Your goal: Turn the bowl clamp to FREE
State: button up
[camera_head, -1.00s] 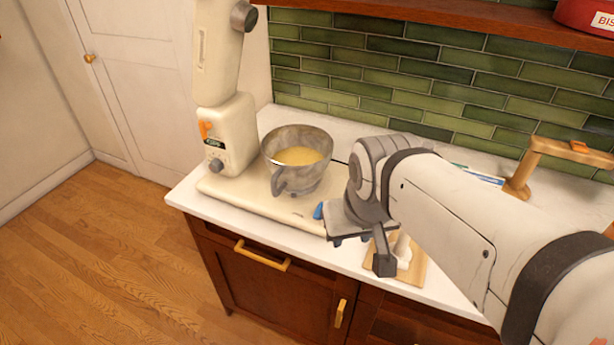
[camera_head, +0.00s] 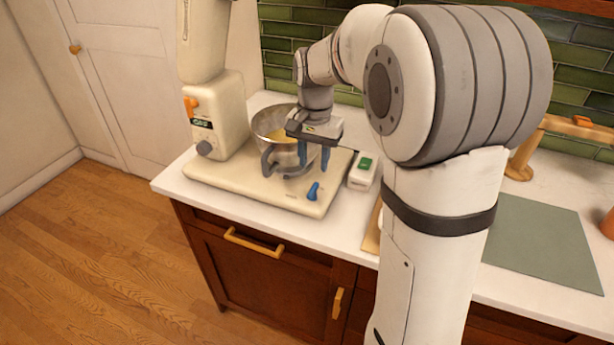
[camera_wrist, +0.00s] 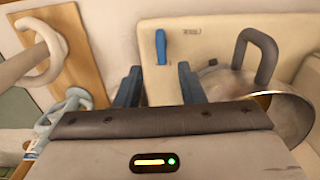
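The bowl clamp is a small blue lever (camera_head: 313,191) on the front right of the cream mixer base (camera_head: 240,183). In the wrist view the blue lever (camera_wrist: 161,46) stands upright in the picture, beside small print too blurred to read. My gripper (camera_head: 314,161) points down over the base, just right of the metal bowl (camera_head: 270,122), above and behind the lever. In the wrist view my gripper (camera_wrist: 158,84) has its blue fingers apart with nothing between them; the lever lies ahead of the gap. The bowl holds yellow batter.
The bowl's handle (camera_wrist: 257,52) is close to the right finger in the wrist view. A white box with a green switch (camera_head: 363,172) stands right of the base. The mixer column (camera_head: 217,110) rises at left. A wooden board (camera_wrist: 62,60) lies beside the base.

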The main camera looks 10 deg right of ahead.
aim_at(313, 189)
jog(key=shift+w+f, duration=0.25)
jog(key=shift+f, duration=0.1)
notch_tip(313, 189, down, 7)
jog(key=shift+f, duration=0.2)
jog(key=shift+c, duration=0.4)
grip_shut()
